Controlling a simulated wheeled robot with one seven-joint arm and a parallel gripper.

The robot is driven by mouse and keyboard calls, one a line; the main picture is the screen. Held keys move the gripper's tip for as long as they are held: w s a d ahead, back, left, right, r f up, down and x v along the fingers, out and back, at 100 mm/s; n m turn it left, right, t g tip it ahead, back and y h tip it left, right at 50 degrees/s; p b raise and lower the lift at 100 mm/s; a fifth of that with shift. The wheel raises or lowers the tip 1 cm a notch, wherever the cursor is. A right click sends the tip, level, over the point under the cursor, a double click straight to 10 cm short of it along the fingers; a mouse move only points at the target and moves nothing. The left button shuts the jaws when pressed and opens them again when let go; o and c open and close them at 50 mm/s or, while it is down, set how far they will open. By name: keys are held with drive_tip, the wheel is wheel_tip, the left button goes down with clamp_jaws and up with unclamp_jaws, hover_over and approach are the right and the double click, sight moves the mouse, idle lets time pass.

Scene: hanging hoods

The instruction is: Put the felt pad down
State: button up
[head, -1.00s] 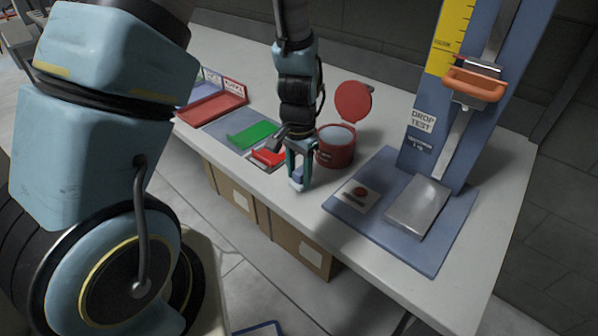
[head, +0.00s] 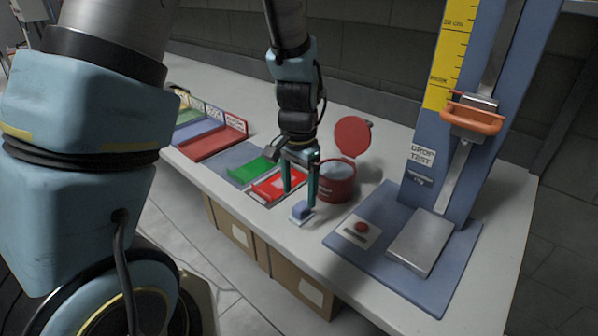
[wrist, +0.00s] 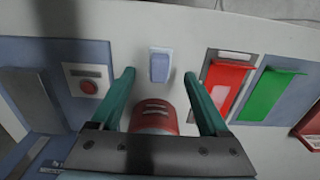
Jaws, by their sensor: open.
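The felt pad (head: 300,215) is a small piece with a blue block on a whitish base. It lies on the white table near its front edge, and also shows in the wrist view (wrist: 160,67) just past the gap between the fingertips. My gripper (head: 299,198) is open and empty, its two teal fingers spread above and behind the pad. In the wrist view my fingers (wrist: 160,75) stand to either side with clear space between them and the pad.
A red round tin (head: 338,187) with its lid up stands close beside my gripper. A blue drop-test stand (head: 318,237) is to the right, with a button and metal plate. Red and green trays (head: 250,170) lie to the left. The table's front edge is near.

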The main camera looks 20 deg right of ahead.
sight(299, 207)
wheel_tip(299, 207, up, 6)
drive_tip(key=r+b, duration=0.1)
drive_tip(key=w+a+n+t, duration=0.1)
drive_tip(key=a+n, duration=1)
drive_tip(key=a, duration=1.3)
drive_tip(key=shift+w+a+r+t, duration=0.2)
drive_tip(key=shift+w+a+t, duration=0.1)
drive_tip(key=shift+w, duration=0.05)
